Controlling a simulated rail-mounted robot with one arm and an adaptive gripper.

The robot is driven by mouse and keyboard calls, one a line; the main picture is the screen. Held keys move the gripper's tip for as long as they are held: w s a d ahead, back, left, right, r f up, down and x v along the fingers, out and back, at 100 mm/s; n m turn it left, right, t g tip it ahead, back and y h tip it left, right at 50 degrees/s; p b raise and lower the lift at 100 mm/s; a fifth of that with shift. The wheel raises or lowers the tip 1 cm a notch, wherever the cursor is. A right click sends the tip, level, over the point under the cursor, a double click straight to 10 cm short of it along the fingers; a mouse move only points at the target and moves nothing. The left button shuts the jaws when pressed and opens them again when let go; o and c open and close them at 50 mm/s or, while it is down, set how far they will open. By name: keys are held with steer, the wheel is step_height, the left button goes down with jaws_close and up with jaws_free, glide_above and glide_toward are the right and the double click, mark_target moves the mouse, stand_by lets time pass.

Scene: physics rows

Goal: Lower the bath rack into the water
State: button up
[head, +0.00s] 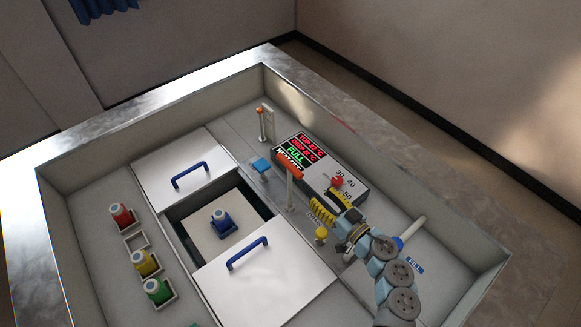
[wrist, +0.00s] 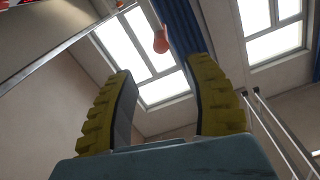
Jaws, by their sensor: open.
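A pale square platform (head: 205,240), which looks like the bath rack, shows in the dark opening between two white lids. A blue-capped bottle (head: 223,222) stands on it. I cannot tell the water level or how deep the platform sits. An upright post with an orange-red handle (head: 289,163) stands beside the opening. My gripper (head: 322,196) is open, with yellow ribbed fingers, to the right of this post and apart from it. In the wrist view my gripper (wrist: 162,68) holds nothing; a small reddish thing (wrist: 161,40) shows beyond the fingers.
The lids (head: 185,165) (head: 285,283) have blue handles. A control panel (head: 355,188) with lit displays and a red knob lies close behind my gripper. Red, yellow and green bottles (head: 121,215) stand at left. A yellow knob (head: 321,234) and an orange-tipped post (head: 262,122) stand nearby.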

mark_target(290, 166)
steer(key=x, duration=1.4)
steer(key=shift+w+a, duration=0.2)
steer(key=shift+a, duration=0.1)
jaws_close()
